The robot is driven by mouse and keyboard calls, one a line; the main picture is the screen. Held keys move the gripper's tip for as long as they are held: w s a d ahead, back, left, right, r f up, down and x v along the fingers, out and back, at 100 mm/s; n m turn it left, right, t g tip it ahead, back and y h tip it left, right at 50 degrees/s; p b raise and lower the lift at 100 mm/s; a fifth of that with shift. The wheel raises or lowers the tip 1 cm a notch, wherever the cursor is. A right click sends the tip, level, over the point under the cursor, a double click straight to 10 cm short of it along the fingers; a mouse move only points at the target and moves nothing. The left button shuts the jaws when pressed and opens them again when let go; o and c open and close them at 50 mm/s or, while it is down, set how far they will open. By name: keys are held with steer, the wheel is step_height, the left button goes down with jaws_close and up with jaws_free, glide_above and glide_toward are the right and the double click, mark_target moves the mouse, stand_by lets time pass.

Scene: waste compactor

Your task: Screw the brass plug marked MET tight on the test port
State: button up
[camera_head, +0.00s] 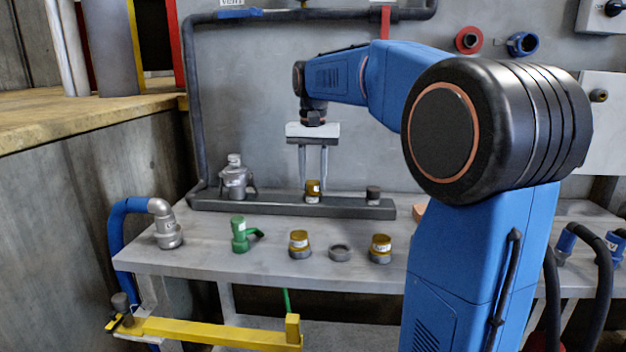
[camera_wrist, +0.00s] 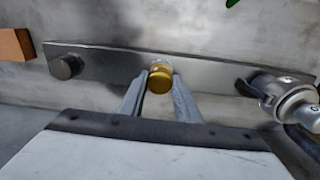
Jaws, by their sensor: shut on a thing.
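A brass plug (camera_head: 313,187) with a small white label stands upright at the middle of the dark manifold bar (camera_head: 240,203). The label's letters are too small to read. My gripper (camera_head: 312,178) points down from above, shut on this plug with one finger on each side. In the wrist view the plug's gold top (camera_wrist: 160,81) shows between the two fingertips. The port under the plug is hidden, so I cannot tell how the threads sit. Two more labelled brass plugs, one left (camera_head: 299,242) and one right (camera_head: 380,248), stand on the bench in front.
A silver coupling (camera_head: 236,180) and a dark stub (camera_head: 373,194) flank the plug on the bar. A green valve (camera_head: 240,236), a grey ring (camera_head: 340,253) and a hose elbow (camera_head: 166,226) are on the bench (camera_head: 270,262). A pipe (camera_head: 196,110) runs along the wall.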

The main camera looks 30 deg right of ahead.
steer(key=m, duration=0.4)
steer(key=shift+m, duration=0.4)
steer(key=o, duration=1.3)
steer(key=shift+c, duration=0.2)
steer(key=shift+c, duration=0.6)
steer(key=n, duration=1.5)
steer(key=shift+n, duration=0.3)
steer(key=n, duration=0.5)
